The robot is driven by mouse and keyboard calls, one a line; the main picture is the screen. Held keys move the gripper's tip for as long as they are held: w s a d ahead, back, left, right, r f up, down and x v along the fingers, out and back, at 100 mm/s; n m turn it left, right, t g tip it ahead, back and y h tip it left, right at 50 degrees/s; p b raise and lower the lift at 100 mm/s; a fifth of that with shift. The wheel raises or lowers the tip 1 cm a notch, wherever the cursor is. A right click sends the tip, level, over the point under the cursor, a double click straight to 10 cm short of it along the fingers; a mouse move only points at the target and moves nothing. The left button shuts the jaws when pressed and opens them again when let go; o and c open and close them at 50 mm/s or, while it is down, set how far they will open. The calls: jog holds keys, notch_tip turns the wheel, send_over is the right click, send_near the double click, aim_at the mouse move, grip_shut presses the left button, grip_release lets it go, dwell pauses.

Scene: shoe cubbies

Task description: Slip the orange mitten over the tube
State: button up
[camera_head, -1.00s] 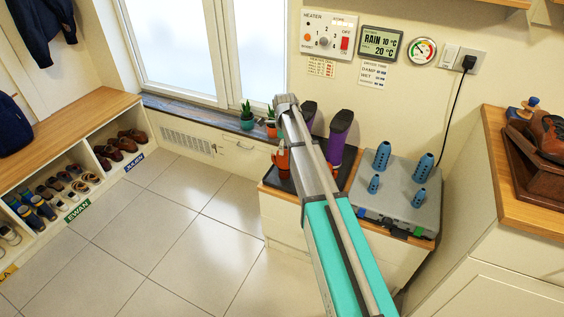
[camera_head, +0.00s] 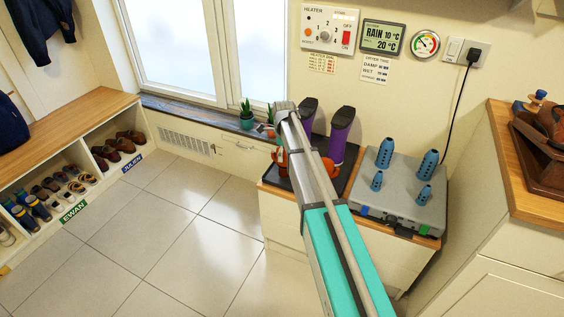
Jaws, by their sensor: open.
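Orange shapes that look like the orange mitten (camera_head: 281,158) show on the black tray, on both sides of my arm; my arm covers the middle, so I cannot tell if they are one piece. Several blue tubes with holes stand upright on a grey dryer box: a tall one (camera_head: 385,152), another tall one (camera_head: 429,163), a short one (camera_head: 377,181) and another short one (camera_head: 425,196). All the tubes are bare. My arm reaches over the tray from below, and its jaws are hidden behind it.
Purple boots (camera_head: 341,135) stand on the black tray (camera_head: 277,182), left of the grey dryer box (camera_head: 400,205). A wooden-topped cabinet (camera_head: 498,190) rises at the right. Potted plants (camera_head: 247,118) stand on the sill. The tiled floor at left is clear.

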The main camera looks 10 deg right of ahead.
jog(key=shift+f, duration=0.2)
dwell(0.5)
jog(key=shift+r, duration=0.1)
jog(key=c, duration=1.1)
